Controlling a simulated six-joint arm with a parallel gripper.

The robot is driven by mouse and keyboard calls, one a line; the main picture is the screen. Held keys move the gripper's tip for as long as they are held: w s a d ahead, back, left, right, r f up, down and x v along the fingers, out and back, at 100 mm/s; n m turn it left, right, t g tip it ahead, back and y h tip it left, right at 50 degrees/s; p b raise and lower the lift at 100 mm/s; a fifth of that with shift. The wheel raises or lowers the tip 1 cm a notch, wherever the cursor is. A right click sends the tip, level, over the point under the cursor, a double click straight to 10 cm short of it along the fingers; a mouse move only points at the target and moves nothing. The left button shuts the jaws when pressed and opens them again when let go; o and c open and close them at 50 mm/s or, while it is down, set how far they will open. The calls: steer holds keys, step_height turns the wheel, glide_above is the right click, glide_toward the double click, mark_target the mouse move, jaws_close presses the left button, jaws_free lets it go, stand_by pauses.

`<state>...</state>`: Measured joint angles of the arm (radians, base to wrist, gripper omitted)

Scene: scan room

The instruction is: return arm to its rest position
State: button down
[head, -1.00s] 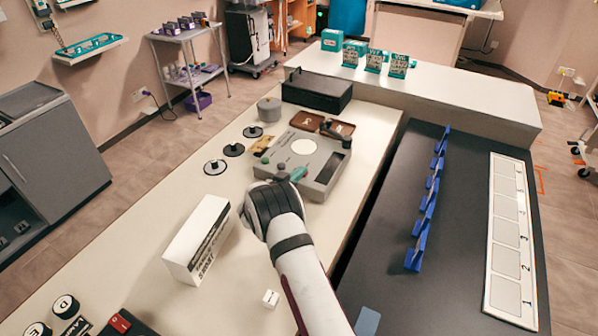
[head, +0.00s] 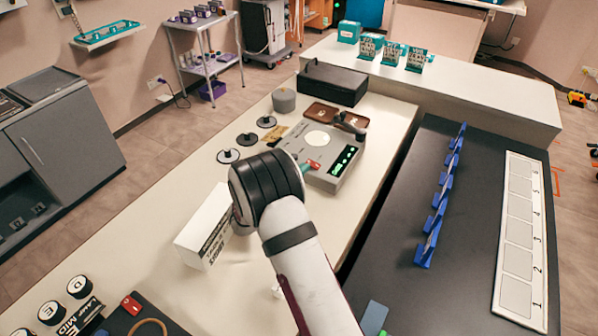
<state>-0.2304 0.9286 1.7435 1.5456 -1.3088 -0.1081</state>
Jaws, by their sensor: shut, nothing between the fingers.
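My arm (head: 300,270) reaches up from the bottom of the head view over the pale bench (head: 120,255). Its dark ringed joint (head: 268,188) is raised in front of the grey device (head: 335,178). My gripper's fingers do not show; the arm seems to hide them. No held object is visible. The device has a pale round disc (head: 317,138) and a dark panel with green lit marks (head: 345,158).
A white box (head: 205,228) stands close left of the joint. Black-handled discs (head: 247,139), a grey cylinder (head: 284,100) and a black case (head: 333,84) lie beyond. Blue holders (head: 440,190) line the dark bench at right. Black round pieces (head: 79,287) are at lower left.

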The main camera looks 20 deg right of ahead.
steer(key=shift+s+a+r, duration=0.15)
steer(key=shift+s+a, duration=0.25)
steer(key=shift+s, duration=0.05)
